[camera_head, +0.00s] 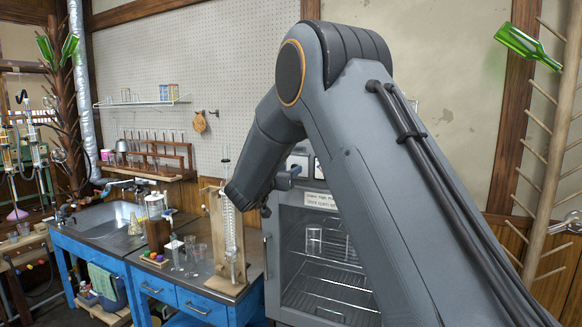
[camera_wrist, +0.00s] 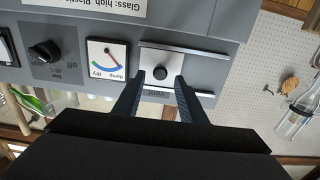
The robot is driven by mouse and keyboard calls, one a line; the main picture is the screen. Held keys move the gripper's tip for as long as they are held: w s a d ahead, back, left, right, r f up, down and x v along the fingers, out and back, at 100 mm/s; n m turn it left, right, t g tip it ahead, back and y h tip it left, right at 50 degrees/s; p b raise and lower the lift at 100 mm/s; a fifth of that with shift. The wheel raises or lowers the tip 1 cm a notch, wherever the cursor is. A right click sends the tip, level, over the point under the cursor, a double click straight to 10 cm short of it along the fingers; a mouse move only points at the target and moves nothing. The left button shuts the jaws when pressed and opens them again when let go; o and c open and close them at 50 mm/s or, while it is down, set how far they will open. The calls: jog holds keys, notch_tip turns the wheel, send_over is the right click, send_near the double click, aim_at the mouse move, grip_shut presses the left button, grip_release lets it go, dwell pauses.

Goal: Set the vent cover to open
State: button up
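In the wrist view, which looks upside down, the vent cover (camera_wrist: 161,57) is a pale plate between two metal rails on a grey cabinet front. A round black knob (camera_wrist: 160,73) sits on it, with a "vent" label below. My gripper (camera_wrist: 158,80) is open, its two dark fingers apart with the knob between their tips in the picture. I cannot tell whether either finger touches the knob. In the head view, my arm reaches to the upper front of the drying cabinet (camera_head: 272,262) and hides the vent cover.
In the wrist view, a damp/dry dial (camera_wrist: 107,57) and a black off knob (camera_wrist: 44,51) sit left of the vent cover. In the head view, a glass column on a wooden stand (camera_head: 212,228) and small beakers crowd the blue bench (camera_head: 196,307) left of the cabinet.

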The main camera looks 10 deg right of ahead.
jog(key=shift+x, duration=1.05)
